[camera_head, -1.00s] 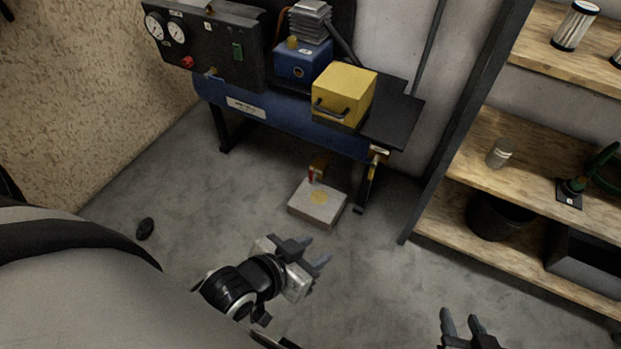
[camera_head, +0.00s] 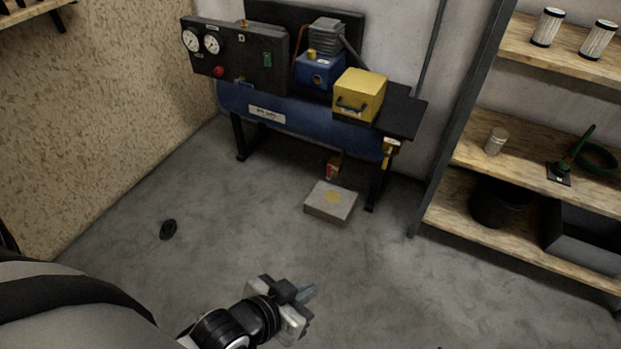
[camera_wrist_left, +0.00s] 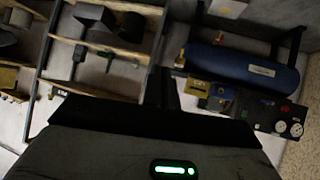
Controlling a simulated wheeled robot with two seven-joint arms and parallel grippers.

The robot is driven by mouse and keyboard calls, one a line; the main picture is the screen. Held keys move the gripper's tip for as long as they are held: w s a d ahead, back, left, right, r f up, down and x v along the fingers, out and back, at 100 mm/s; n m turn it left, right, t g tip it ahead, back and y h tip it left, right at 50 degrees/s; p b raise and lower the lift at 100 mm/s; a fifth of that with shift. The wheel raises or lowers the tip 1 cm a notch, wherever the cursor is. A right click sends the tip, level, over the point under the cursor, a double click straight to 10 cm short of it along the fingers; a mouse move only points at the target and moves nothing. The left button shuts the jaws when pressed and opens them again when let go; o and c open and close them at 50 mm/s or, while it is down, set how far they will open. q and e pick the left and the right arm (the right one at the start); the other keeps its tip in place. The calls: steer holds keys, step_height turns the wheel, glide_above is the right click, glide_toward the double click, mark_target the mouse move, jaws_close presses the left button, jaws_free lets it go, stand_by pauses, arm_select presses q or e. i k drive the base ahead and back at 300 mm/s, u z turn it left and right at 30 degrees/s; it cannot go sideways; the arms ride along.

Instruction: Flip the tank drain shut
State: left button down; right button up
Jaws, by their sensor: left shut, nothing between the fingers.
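The blue tank (camera_head: 300,122) lies under the compressor bench at the back; it also shows upside down in the left wrist view (camera_wrist_left: 235,65). The drain (camera_head: 332,170), a small brass fitting with a red handle, hangs under the tank above a grey block on the floor. I cannot tell its handle position. My left gripper (camera_head: 306,293) is shut and empty over the floor, low in the head view, well in front of the block and apart from the drain. My right gripper is out of view.
The grey block (camera_head: 330,202) sits on the floor under the drain. A yellow box (camera_head: 360,95) and a gauge panel (camera_head: 235,58) are on the bench. Wooden shelves (camera_head: 480,165) stand at right. A small dark disc (camera_head: 168,229) lies on the floor.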

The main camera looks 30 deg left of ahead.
mark_target(329, 173)
steer(key=u, duration=0.35)
steer(key=i, duration=1.05)
steer(key=z, duration=0.2)
